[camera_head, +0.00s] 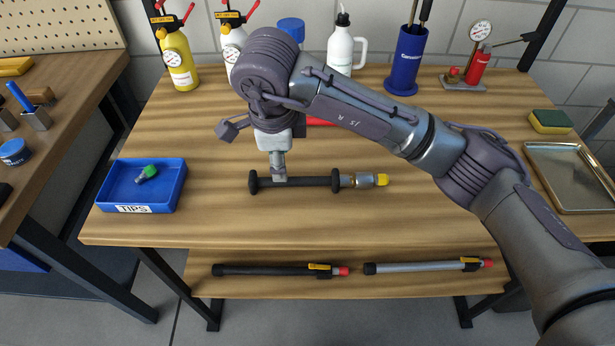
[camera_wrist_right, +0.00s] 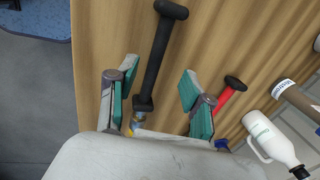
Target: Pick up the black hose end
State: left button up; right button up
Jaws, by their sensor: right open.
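A black tube (camera_head: 305,182) with a flared black end (camera_head: 254,182) at the left lies across the table. In the right wrist view my right gripper (camera_wrist_right: 155,92) is open, and the black tube (camera_wrist_right: 160,55) runs between and beyond the fingers, nearer the left one. I cannot tell whether the fingers touch it. My left gripper is not in view.
A blue TIPS tray (camera_head: 180,203) with a green-capped piece stands at left. A red item (camera_wrist_right: 227,100) lies behind the tube. Bottles and a blue holder (camera_head: 404,65) line the back. A metal tray (camera_head: 568,190) is at right. Black (camera_head: 265,270) and grey (camera_head: 420,267) tubes lie on the lower shelf.

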aim_at(309, 181)
jog(key=shift+w+f, duration=0.2)
jog(key=shift+f, duration=0.55)
jog(key=shift+w+f, duration=0.1)
jog(key=shift+f, duration=0.45)
jog(key=f, duration=0.3)
jog(key=f+p, duration=0.1)
jog(key=shift+w+a+f, duration=0.15)
jog(key=shift+w+a, duration=0.05)
jog(key=shift+a, duration=0.05)
jog(key=shift+f, duration=0.25)
jog(key=shift+c, duration=0.2)
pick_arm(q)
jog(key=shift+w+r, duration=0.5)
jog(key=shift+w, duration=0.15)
pick_arm(e)
jog(key=shift+w, duration=0.1)
grip_shut()
